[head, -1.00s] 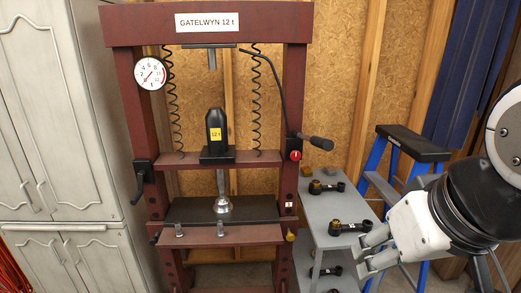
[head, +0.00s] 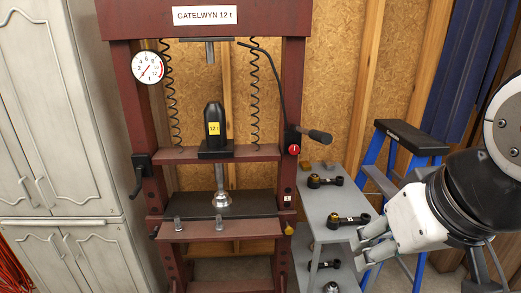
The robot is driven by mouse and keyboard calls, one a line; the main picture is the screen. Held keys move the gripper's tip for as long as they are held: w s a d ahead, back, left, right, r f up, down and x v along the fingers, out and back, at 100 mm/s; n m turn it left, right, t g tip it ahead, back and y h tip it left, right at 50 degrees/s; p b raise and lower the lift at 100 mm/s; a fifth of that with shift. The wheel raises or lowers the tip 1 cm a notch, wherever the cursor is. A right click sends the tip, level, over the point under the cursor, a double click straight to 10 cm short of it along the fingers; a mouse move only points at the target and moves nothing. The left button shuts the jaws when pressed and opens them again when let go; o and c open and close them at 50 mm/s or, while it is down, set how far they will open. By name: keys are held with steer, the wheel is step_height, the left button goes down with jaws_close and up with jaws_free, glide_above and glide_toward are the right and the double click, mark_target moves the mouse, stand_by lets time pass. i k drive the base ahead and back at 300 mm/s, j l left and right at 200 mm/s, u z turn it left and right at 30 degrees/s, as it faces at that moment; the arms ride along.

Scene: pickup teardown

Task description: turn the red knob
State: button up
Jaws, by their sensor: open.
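The red knob (head: 294,149) is a small round knob with a white mark, on a black block on the right upright of the dark red shop press (head: 294,80). A black lever handle (head: 320,136) sticks out to the right just above it. My gripper (head: 358,252) is at the lower right, in front of the grey shelf. Its fingers are apart and empty, pointing left. It is well below and to the right of the red knob, not touching it.
A grey shelf (head: 318,202) with several black metal arms stands right of the press. A blue stepladder (head: 371,150) stands behind my arm. A black crank handle (head: 137,180) is on the left upright. Grey cabinets (head: 60,130) stand at the left.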

mark_target(294, 149)
steer(key=i+j, duration=0.1)
steer(key=j, duration=0.25)
steer(key=i+j, duration=0.15)
steer(key=j, duration=0.2)
steer(key=i+j, duration=0.1)
steer(key=j, duration=0.25)
steer(key=i+j+z, duration=0.1)
steer(key=j, duration=0.2)
